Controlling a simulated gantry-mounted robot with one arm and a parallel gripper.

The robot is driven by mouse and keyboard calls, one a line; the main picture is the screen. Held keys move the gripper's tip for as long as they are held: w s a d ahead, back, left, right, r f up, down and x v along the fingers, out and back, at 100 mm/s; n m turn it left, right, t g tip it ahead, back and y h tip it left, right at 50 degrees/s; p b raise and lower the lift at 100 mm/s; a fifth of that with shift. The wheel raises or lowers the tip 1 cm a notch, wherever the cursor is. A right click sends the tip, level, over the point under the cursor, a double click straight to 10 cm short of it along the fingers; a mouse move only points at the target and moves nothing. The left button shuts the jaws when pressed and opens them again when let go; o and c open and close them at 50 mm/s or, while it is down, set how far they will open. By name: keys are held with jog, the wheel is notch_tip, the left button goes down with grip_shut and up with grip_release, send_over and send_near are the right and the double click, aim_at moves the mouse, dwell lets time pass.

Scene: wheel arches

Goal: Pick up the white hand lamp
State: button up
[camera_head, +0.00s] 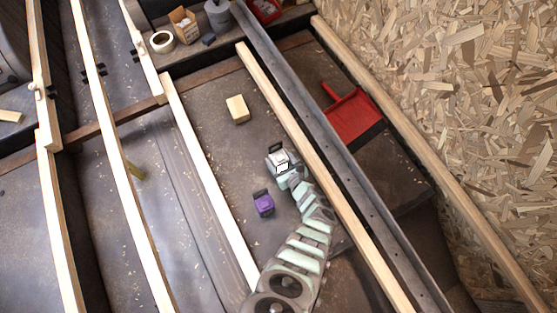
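The white hand lamp (275,158), a small boxy thing with a dark handle on top, is on the dark floor between two pale wooden battens. My arm reaches up from the bottom, and my gripper (284,168) is right at the lamp, overlapping its lower right part. The fingers are too small and merged with the lamp to tell whether they are open or shut, or touch it. A purple lamp (263,204) of similar shape stands a little below and left.
A pale wooden block (237,109) lies above left of the lamp. A batten (300,130) runs close on the right, with a dark metal rail (335,150) and red dustpan (353,117) beyond. Tape (162,42) and a cardboard box (184,25) sit at the top.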

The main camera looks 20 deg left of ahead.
grip_shut()
dwell(0.5)
